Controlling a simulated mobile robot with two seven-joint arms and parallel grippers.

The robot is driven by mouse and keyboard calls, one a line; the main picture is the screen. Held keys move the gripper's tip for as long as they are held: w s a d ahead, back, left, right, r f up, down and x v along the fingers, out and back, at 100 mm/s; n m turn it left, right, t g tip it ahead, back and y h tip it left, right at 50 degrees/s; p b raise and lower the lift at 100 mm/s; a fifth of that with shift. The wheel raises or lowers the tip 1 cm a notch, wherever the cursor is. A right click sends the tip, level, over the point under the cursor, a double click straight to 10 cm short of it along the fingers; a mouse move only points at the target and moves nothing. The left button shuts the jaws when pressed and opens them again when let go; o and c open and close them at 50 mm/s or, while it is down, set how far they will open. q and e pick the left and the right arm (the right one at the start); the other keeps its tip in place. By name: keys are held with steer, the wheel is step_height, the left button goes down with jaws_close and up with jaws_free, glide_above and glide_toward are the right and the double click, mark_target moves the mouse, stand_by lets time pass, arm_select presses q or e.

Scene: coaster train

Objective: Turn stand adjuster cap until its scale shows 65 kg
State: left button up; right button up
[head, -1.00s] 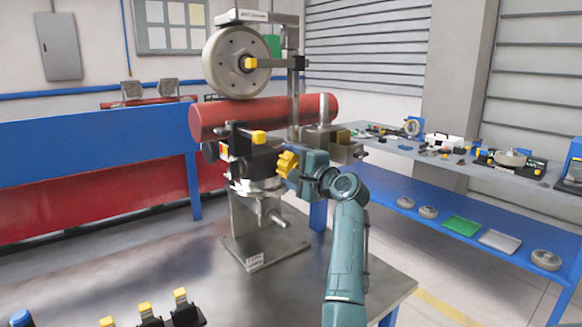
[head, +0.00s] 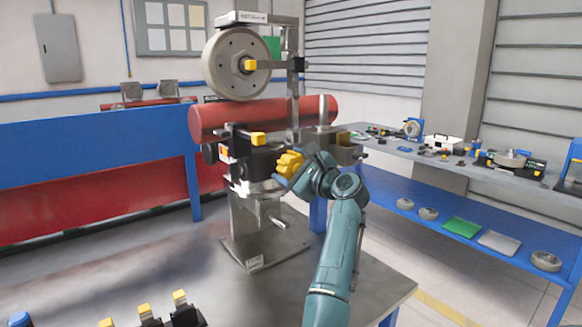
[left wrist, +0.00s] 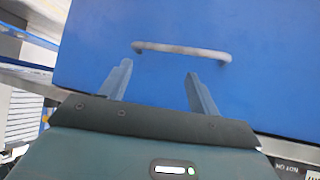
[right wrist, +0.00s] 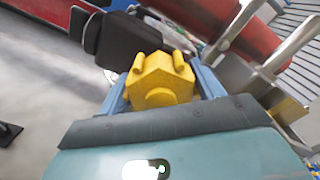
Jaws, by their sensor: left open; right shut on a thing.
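The test stand (head: 247,225) stands on the metal table, with a grey wheel (head: 232,63) above a red cylinder (head: 262,117). A yellow knobbed cap (head: 289,164) sits at the right side of the stand's dark block. It also shows in the right wrist view (right wrist: 161,80). My right gripper (head: 298,176) is shut on this cap, with one finger on each side of it. No scale reading can be made out. My left gripper (left wrist: 158,85) is open and empty in the left wrist view, facing a blue panel; it is not in the head view.
A blue panel with a bar handle (left wrist: 182,51) lies in front of my left gripper. Black parts with yellow tops (head: 181,306) stand at the table's near left edge. A grey bench (head: 470,166) with several tools is at the right.

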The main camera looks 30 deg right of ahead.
steer(key=shift+m, duration=0.3)
steer(key=o, duration=1)
steer(key=s+b, duration=0.1)
steer(key=s, duration=0.7)
steer(key=s+d+b, duration=0.1)
steer(key=s, duration=0.4)
steer(key=shift+s+b, duration=0.1)
steer(key=shift+b, duration=0.2)
